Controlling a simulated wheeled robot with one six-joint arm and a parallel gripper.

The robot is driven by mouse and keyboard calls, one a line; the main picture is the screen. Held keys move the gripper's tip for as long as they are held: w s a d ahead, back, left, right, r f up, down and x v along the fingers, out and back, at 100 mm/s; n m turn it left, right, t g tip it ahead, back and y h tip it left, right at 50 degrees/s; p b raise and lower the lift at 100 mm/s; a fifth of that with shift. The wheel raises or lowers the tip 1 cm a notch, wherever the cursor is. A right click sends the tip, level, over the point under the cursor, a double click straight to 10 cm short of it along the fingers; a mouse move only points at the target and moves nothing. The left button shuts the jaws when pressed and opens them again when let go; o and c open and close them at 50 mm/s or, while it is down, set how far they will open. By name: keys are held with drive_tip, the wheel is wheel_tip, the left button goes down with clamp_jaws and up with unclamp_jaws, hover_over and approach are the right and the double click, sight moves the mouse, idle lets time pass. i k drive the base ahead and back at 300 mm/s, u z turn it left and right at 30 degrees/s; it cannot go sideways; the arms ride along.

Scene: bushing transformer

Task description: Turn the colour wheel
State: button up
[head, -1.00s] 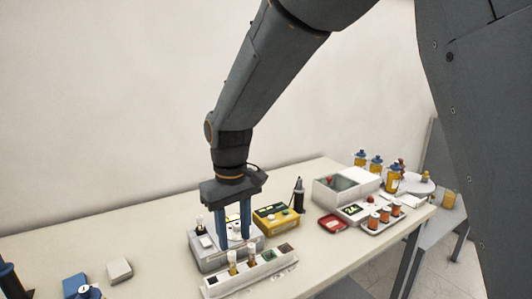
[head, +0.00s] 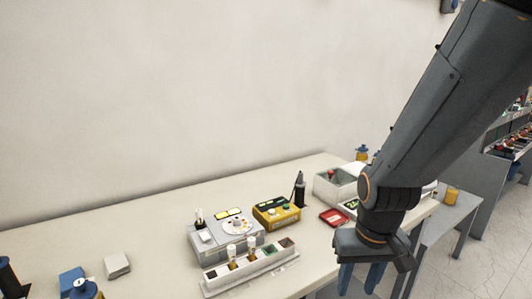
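The colour wheel (head: 237,226) is a white disc with small coloured dots around it. It lies on top of a grey comparator box (head: 208,247) on the table, with two yellow-lit windows behind it. My gripper (head: 361,279) is to the right of the box and well apart from the wheel, over the table's front edge. Its two blue fingers point down with a gap between them, and nothing shows in the gap. The wheel is in full view.
A white rack (head: 285,262) with two vials stands in front of the box. A yellow instrument (head: 276,209) and a black upright tool (head: 299,190) stand to its right. A red tray (head: 333,217) lies further right. The table's left middle is mostly clear.

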sight(235, 225)
drive_tip(key=z, duration=1.55)
drive_tip(key=k, duration=0.85)
drive_tip(key=u, duration=0.95)
drive_tip(key=i, duration=0.95)
drive_tip(key=z, duration=0.05)
